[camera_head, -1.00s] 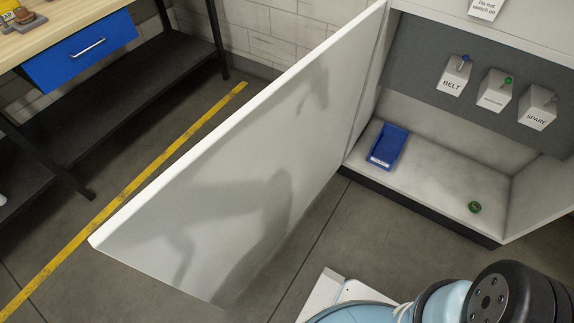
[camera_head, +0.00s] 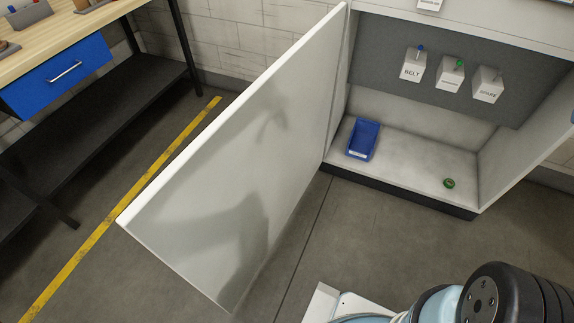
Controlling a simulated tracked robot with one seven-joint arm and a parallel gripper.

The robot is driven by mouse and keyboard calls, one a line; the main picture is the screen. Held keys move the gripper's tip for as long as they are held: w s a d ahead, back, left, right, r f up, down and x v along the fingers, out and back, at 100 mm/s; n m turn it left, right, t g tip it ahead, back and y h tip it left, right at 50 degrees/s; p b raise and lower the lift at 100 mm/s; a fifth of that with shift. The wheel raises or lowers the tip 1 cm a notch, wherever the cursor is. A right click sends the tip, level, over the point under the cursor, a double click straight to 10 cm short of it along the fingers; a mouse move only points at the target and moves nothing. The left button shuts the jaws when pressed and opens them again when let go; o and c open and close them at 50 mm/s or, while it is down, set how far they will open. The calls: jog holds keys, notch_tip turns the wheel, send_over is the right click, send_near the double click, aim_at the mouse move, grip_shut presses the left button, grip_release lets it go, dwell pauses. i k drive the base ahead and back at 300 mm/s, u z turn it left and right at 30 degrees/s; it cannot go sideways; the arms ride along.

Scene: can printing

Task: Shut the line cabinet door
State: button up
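The line cabinet door (camera_head: 230,170) is a large pale panel standing wide open, hinged at the left side of the cabinet and swung out toward me. A shadow of my arm falls on its face. The cabinet (camera_head: 400,172) is open at the right, with its grey back panel and pale floor showing. Part of my arm shows at the bottom right, apart from the door. My gripper is out of the picture.
Inside the cabinet are a blue bin (camera_head: 363,140), a small green round item (camera_head: 449,183) and switch boxes, one marked BELT (camera_head: 413,68). A workbench with a blue drawer (camera_head: 58,76) stands left. A yellow floor line (camera_head: 130,200) runs beside the door. Floor before the cabinet is clear.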

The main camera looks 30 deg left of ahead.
aim_at(213, 214)
jog(key=z, duration=1.25)
jog(key=k, duration=2.7)
jog(key=u, duration=1.3)
jog(key=i, duration=1)
jog(key=u, duration=0.1)
